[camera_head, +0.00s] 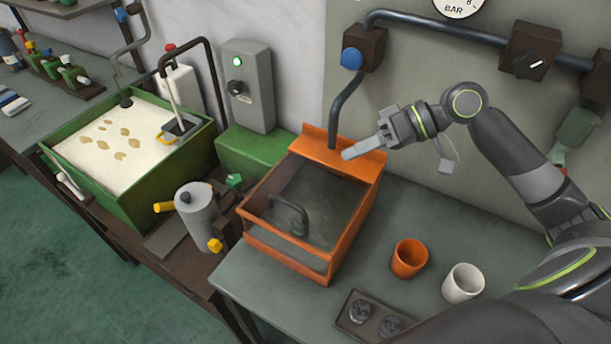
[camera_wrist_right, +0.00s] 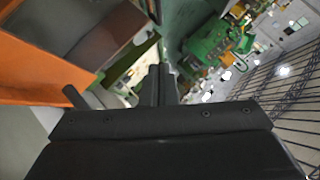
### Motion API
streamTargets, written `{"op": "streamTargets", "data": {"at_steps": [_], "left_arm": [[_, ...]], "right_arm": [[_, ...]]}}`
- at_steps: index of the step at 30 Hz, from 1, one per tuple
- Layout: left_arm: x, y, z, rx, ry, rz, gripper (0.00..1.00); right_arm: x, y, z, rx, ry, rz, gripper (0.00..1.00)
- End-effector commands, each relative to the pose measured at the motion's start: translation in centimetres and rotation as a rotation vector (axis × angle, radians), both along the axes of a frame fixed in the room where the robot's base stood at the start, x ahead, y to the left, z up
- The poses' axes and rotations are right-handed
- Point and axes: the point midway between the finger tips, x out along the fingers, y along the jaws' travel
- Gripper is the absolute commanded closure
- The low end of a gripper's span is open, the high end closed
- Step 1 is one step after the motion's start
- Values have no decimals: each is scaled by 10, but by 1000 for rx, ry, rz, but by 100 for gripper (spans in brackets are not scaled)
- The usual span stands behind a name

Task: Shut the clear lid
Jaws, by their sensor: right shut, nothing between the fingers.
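The clear lid (camera_head: 325,190) belongs to an orange-framed box (camera_head: 340,245) on the grey bench. The lid is see-through, and a dark curved handle (camera_head: 290,213) shows near the box's front. I cannot tell whether the lid lies fully flat on the rim. My right gripper (camera_head: 350,153) is shut and empty, at the box's orange back part, its fingers pointing left. I cannot tell whether it touches the box. In the right wrist view the closed fingers (camera_wrist_right: 158,85) show, with the orange box part (camera_wrist_right: 45,65) to their left. My left gripper is not in view.
An orange cup (camera_head: 409,259), a white cup (camera_head: 463,283) and a dark tray (camera_head: 352,312) stand right of the box. A grey cylinder with yellow knobs (camera_head: 195,215) and a green vat (camera_head: 150,195) stand left. A dark pipe (camera_head: 345,95) rises behind the box.

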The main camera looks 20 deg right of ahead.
Motion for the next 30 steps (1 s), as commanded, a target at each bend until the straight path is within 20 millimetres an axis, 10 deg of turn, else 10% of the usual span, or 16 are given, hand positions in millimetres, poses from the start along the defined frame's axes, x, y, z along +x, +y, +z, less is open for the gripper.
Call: {"op": "streamTargets", "data": {"at_steps": [30], "left_arm": [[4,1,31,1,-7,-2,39]], "right_arm": [[27,83,-53,4,3,1,100]]}}
